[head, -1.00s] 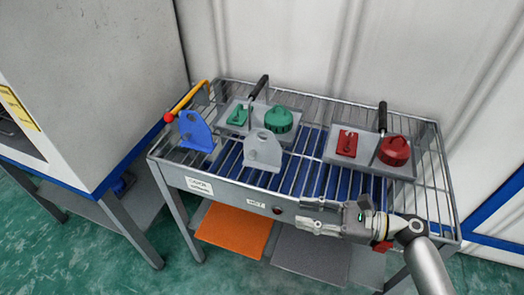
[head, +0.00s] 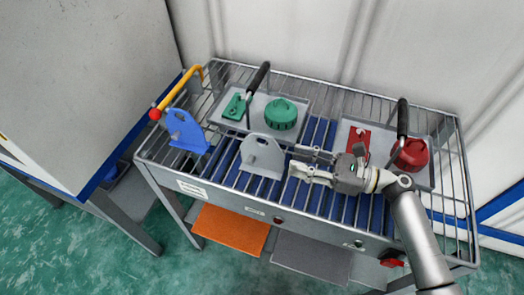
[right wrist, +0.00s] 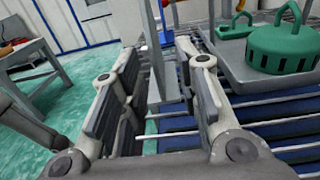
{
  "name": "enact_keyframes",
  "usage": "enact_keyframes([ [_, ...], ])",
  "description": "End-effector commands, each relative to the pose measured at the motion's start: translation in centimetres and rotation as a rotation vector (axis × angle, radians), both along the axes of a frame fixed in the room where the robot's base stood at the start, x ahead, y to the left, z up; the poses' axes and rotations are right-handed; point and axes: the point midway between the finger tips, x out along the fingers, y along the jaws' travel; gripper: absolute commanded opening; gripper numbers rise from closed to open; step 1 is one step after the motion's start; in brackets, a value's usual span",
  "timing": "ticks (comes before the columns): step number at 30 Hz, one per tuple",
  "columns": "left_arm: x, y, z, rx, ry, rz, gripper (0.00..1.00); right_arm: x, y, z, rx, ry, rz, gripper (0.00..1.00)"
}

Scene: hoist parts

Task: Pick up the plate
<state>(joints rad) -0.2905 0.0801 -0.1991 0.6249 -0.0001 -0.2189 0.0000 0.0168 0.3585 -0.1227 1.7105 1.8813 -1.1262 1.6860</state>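A light grey plate (head: 262,152) with a rounded top and a small peg stands upright on a flat foot on the blue slats of the rack. In the right wrist view the grey plate (right wrist: 148,45) shows nearly edge-on, just beyond and between the fingers. My right gripper (head: 299,160) is open, just right of the plate, with its fingers pointing left towards it. Its fingers also show spread and empty in the right wrist view (right wrist: 158,62). A similar blue plate (head: 186,130) stands to the left. My left gripper is not in view.
A tray (head: 240,127) with green parts stands behind the grey plate. Another tray (head: 424,180) with red parts (head: 412,155) lies behind my right arm. A yellow bar (head: 185,85) is at the rack's left end. Low wire rails (head: 455,160) edge the rack.

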Motion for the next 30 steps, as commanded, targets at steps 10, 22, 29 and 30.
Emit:
enact_keyframes([
  [10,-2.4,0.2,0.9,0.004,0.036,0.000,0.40,0.8,3.5,0.1,0.002,0.002,-0.001,0.30],
  [22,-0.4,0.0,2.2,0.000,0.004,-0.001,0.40,1.6,7.6,-0.3,-0.001,0.001,-0.001,0.30],
  [29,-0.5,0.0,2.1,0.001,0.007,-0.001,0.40,1.6,7.6,-0.3,-0.001,0.000,-0.001,0.23],
  [30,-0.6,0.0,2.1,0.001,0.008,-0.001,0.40,1.6,7.6,-0.3,-0.001,0.000,-0.001,0.17],
])
